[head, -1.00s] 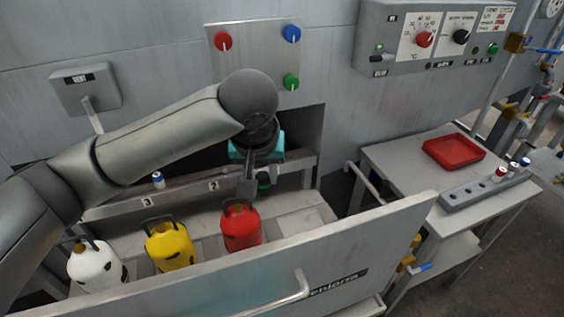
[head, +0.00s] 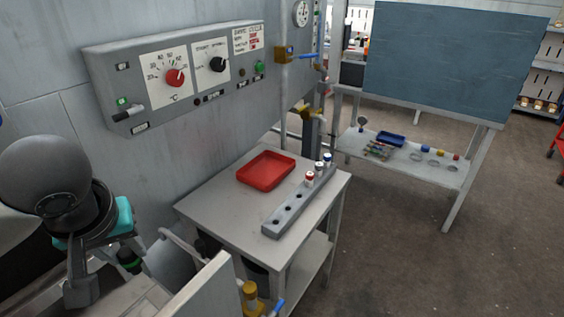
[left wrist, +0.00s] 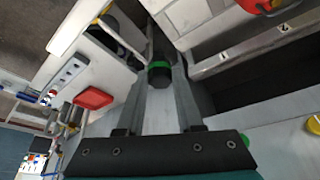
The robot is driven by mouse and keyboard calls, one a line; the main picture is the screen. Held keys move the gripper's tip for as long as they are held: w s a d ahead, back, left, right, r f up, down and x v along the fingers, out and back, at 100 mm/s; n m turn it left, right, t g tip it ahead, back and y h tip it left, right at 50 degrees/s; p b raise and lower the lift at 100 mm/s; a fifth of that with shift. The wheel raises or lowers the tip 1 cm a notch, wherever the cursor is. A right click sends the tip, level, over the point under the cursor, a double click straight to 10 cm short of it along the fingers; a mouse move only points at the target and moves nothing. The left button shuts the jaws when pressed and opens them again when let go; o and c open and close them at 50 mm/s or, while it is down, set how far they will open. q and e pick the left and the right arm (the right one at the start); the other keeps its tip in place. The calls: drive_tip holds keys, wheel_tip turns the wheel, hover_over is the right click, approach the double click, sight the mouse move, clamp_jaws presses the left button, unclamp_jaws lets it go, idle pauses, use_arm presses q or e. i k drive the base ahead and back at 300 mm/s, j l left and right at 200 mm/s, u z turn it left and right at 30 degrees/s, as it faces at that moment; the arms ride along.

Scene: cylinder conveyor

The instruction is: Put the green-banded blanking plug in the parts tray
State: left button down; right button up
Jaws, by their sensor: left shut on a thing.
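My left gripper (head: 108,264) is shut on the green-banded blanking plug (head: 129,261), a dark cylinder with a bright green ring. In the left wrist view the plug (left wrist: 159,72) sits between the two fingers of the gripper (left wrist: 162,96). The gripper is at the lower left of the head view, left of the side table and apart from it. A shallow red tray (head: 266,169), which looks like the parts tray, lies empty on that table. It also shows in the left wrist view (left wrist: 94,97). My right gripper is not in view.
A grey rack (head: 287,213) with red- and blue-topped plugs and some empty holes stands right of the red tray. A grey panel edge (head: 205,288) and a rail (head: 184,246) lie between my gripper and the table (head: 222,216).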

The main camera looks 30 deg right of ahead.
sight(274, 167)
drive_tip(key=i+l+z, duration=0.3)
drive_tip(key=i+l, duration=0.45)
drive_tip(key=l, duration=0.3)
drive_tip(key=i+l+z, duration=0.25)
drive_tip(key=i+l, duration=0.55)
